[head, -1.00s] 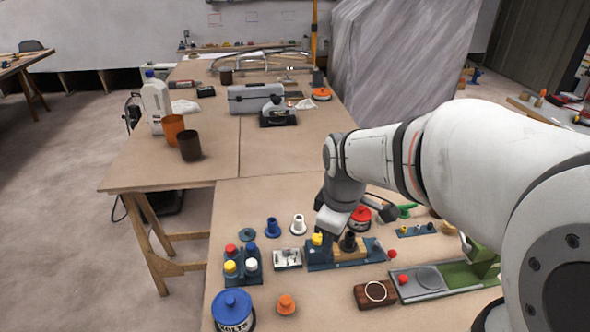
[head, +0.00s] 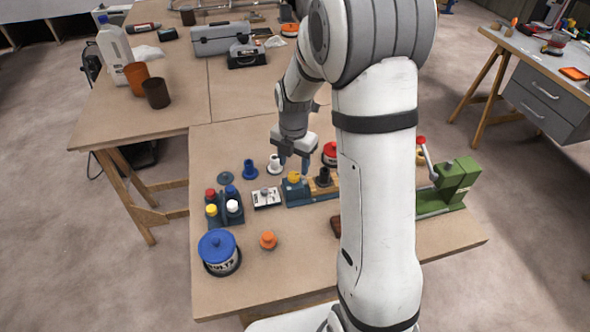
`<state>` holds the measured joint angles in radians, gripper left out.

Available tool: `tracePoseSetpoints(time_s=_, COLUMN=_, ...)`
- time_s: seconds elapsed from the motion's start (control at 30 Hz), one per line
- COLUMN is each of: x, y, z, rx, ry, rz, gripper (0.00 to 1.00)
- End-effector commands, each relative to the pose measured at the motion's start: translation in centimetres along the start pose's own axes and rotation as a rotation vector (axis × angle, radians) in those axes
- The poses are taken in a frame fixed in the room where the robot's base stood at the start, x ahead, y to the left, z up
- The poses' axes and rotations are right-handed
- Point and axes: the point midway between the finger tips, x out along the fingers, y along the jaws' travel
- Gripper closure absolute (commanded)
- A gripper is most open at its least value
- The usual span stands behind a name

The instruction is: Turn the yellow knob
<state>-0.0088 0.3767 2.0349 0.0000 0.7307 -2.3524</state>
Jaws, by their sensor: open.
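The yellow knob (head: 294,178) sits on the left part of a blue base (head: 297,195) on the workbench. A dark upright cylinder (head: 324,177) stands on a wooden block on the same base. My gripper (head: 294,170) points down right above the yellow knob. Its fingers are open, one to each side of the knob. I cannot tell whether they touch it. The right end of the base is hidden behind my arm.
Left of the base are a small switch plate (head: 267,197) and a blue stand (head: 226,208) with red, blue, yellow and white tops. A blue-lidded bolts tin (head: 219,250) and an orange knob (head: 268,239) stand nearer. A green vise-like tool (head: 453,182) stands at right.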

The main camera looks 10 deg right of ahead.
Motion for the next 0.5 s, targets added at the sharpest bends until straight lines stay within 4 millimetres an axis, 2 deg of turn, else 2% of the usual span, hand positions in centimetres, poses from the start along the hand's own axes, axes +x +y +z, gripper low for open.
tracePoseSetpoints(time_s=0.1, x=1.9, y=-0.1, z=0.0, rx=0.001, ry=0.002, rz=-0.002, gripper=0.48)
tracePoseSetpoints(time_s=0.23, x=3.3, y=-0.1, z=0.0, rx=0.002, ry=0.001, rz=-0.001, gripper=0.48)
tracePoseSetpoints(time_s=0.5, x=4.0, y=-0.1, z=0.0, rx=0.003, ry=-0.001, rz=0.001, gripper=0.48)
